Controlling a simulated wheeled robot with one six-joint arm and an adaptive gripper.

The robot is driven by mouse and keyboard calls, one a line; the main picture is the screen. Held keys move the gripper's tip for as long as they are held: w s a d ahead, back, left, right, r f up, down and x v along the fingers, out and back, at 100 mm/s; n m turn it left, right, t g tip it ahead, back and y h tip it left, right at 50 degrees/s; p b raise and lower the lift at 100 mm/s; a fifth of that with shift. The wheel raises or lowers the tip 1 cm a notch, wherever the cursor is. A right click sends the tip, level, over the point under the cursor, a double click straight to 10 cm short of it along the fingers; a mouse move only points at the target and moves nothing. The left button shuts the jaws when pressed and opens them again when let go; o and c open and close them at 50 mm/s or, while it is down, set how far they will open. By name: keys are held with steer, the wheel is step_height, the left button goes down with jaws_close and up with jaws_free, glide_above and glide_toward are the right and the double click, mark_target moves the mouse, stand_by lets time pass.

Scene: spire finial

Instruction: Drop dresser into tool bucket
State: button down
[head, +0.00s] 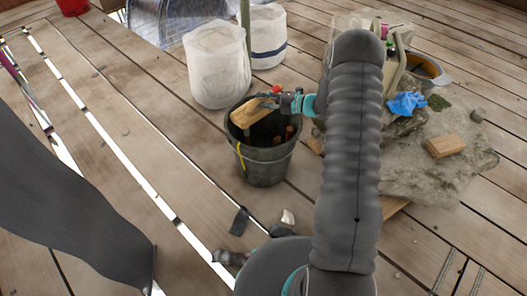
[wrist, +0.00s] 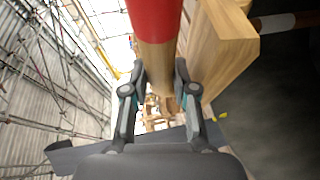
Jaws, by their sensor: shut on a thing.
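The dark tool bucket (head: 262,165) stands upright on the deck in the middle of the head view. My gripper (head: 283,103) is over its mouth, shut on the dresser (head: 250,112). The dresser is a pale wooden piece, held above the bucket's left and back rim; a small red part shows just behind the gripper. In the wrist view, a red and wooden handle (wrist: 155,35) runs between the fingers of my gripper (wrist: 160,80). A thick pale wooden block (wrist: 225,50) shows beside it; I cannot tell how the two join.
Several tool ends show inside the bucket. Two white sacks (head: 217,65) (head: 268,38) stand behind it. On the right, a stone slab (head: 455,178) bears a wooden block (head: 446,146) and a blue glove (head: 406,104). Dark scraps (head: 239,221) lie in front of the bucket. The deck has open gaps at left.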

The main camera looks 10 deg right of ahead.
steer(key=c, duration=0.8)
jaws_free()
steer(key=shift+c, duration=0.2)
steer(key=v, duration=1.2)
